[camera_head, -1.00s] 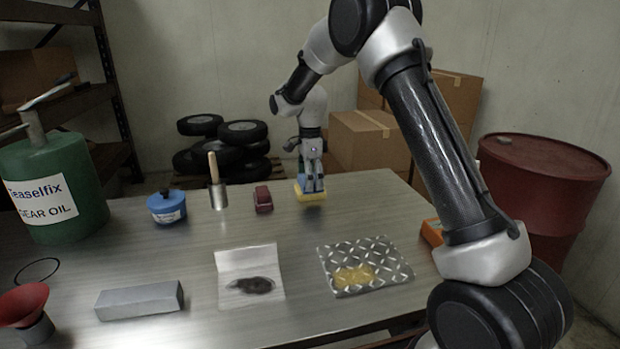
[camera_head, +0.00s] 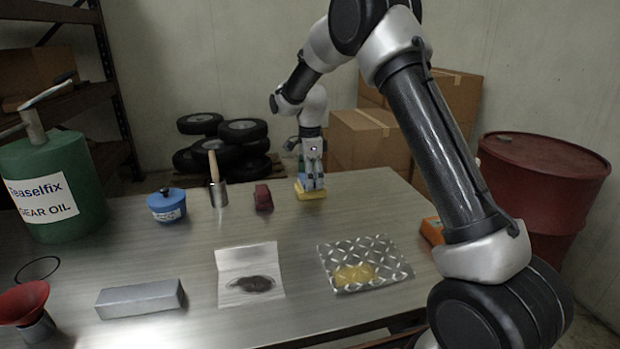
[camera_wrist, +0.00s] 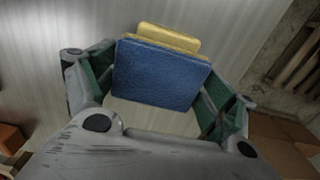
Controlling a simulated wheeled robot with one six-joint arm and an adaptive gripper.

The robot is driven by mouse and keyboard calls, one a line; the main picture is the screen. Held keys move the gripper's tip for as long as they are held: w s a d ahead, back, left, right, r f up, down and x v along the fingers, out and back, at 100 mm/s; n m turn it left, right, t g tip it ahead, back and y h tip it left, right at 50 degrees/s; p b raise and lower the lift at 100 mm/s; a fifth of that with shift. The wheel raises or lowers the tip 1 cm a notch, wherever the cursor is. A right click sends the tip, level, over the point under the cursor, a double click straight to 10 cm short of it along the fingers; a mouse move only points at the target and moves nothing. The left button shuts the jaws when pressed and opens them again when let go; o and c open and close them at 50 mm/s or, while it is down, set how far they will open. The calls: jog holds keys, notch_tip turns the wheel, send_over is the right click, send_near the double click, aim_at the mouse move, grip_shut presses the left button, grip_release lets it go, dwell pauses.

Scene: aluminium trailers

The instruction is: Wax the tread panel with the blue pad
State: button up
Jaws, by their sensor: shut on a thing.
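The tread panel (camera_head: 395,257) is a silvery diamond-pattern plate lying flat near the table's front right. A yellow wax-like patch (camera_head: 354,275) is on its front left part. My gripper (camera_head: 311,180) is at the table's back edge, pointing down, well behind the panel. It is shut on the blue pad (camera_wrist: 160,77), which shows between the green-lined fingers in the wrist view. A yellow block (camera_head: 310,192) is right below the fingertips in the head view and just beyond the blue pad in the wrist view. I cannot tell whether the two are joined.
A dark red block (camera_head: 263,198), a brush (camera_head: 216,180) and a blue tin (camera_head: 167,205) stand left of my gripper. White paper with a dark smear (camera_head: 250,275) and a grey bar (camera_head: 140,299) lie in front. An orange item (camera_head: 432,231) is right of the panel.

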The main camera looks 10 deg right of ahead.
jog(key=shift+r, duration=3.45)
